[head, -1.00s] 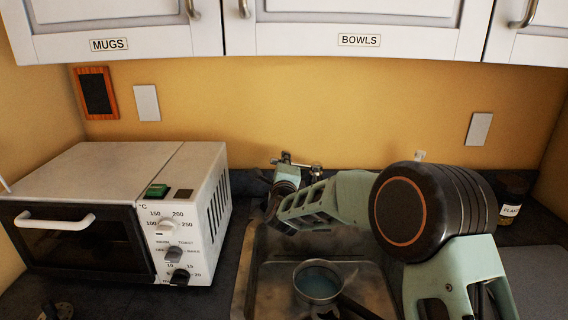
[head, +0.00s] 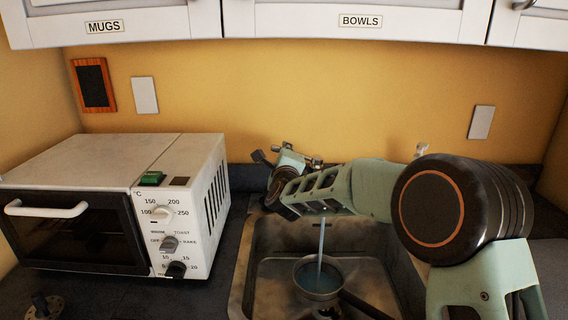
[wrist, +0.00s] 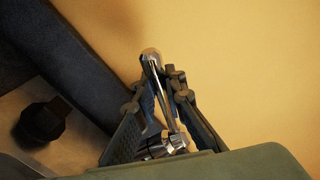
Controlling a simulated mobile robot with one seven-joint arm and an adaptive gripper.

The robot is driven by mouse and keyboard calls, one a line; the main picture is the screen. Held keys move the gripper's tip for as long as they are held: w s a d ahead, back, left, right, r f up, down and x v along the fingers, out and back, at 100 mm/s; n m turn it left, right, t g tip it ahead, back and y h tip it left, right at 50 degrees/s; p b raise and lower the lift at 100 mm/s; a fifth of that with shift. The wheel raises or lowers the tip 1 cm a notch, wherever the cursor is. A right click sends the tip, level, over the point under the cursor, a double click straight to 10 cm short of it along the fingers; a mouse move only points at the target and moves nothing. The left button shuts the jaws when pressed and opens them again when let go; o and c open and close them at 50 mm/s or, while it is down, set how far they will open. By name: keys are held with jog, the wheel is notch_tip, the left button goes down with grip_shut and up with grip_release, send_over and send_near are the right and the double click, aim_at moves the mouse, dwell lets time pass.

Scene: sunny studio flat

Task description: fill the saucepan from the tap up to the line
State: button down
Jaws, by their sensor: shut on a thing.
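The saucepan (head: 298,281) sits in the sink (head: 377,265), with its dark handle (head: 366,306) pointing to the lower right. Bluish water (head: 330,283) lies in it, and a thin stream (head: 321,240) falls into it from behind my arm. I cannot make out the fill line. My gripper (wrist: 153,92) is shut on the chrome tap lever (wrist: 152,65), with a finger on each side. In the head view my gripper (head: 276,157) is at the back of the sink, and my forearm hides most of the tap, including its spout.
A toaster oven (head: 70,165) stands left of the sink on the dark counter (head: 120,295). Wall cupboards labelled MUGS (head: 105,27) and BOWLS (head: 360,20) hang above. A dark faceted object (wrist: 42,122) shows at left in the wrist view.

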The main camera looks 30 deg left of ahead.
jog(key=shift+r, duration=0.2)
jog(key=c, duration=2)
grip_release()
jog(key=shift+o, duration=0.2)
jog(key=shift+d, duration=0.1)
jog(key=v, duration=1.2)
